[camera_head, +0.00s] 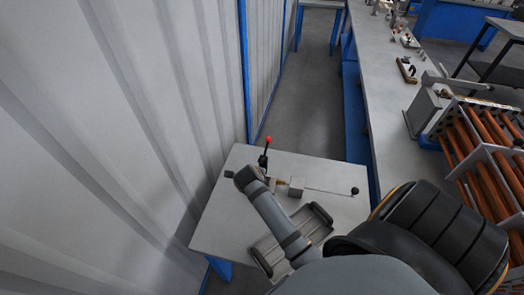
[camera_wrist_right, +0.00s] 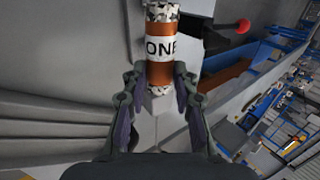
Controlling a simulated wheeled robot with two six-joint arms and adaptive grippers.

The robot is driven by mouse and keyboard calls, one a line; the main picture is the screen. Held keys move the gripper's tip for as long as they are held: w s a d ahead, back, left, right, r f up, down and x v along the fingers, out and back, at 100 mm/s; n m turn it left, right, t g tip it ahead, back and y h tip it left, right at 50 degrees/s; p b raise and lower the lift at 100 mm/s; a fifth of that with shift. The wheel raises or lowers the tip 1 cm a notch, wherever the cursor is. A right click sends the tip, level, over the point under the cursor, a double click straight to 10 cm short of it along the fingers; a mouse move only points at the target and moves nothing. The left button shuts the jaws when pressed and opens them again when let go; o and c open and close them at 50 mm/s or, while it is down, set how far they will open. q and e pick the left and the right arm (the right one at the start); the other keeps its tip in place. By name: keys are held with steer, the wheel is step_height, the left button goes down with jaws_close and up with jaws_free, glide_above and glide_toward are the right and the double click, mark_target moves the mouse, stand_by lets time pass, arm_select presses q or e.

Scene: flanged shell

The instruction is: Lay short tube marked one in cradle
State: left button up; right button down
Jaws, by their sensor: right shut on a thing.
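The short tube (camera_wrist_right: 160,45) shows in the right wrist view, copper-coloured with speckled bands and a white label reading ONE. My right gripper (camera_wrist_right: 158,80) is shut on it, with one finger on each side of its lower part. In the head view, my grey arm reaches over the small table and mostly hides the gripper. A small copper-coloured patch (camera_head: 281,182) shows beside a grey block (camera_head: 297,187); I cannot tell whether it is the tube. I cannot make out the cradle for certain, nor whether the tube touches anything below. My left gripper is not in view.
A lever with a red knob (camera_head: 267,140) stands on the small table (camera_head: 225,225); the knob also shows in the wrist view (camera_wrist_right: 243,26). A thin rod ends in a black ball (camera_head: 355,191). A dark-handled tray (camera_head: 318,215) lies nearer. A corrugated wall is left.

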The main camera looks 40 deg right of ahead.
steer(key=b+x, duration=0.2)
steer(key=x, duration=0.1)
steer(key=b+x, duration=0.3)
steer(key=x, duration=0.2)
steer(key=shift+s, duration=0.1)
steer(key=shift+b+x, duration=0.65)
steer(key=shift+x, duration=0.25)
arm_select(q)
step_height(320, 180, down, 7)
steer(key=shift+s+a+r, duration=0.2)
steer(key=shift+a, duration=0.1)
arm_select(e)
steer(key=shift+s, duration=0.1)
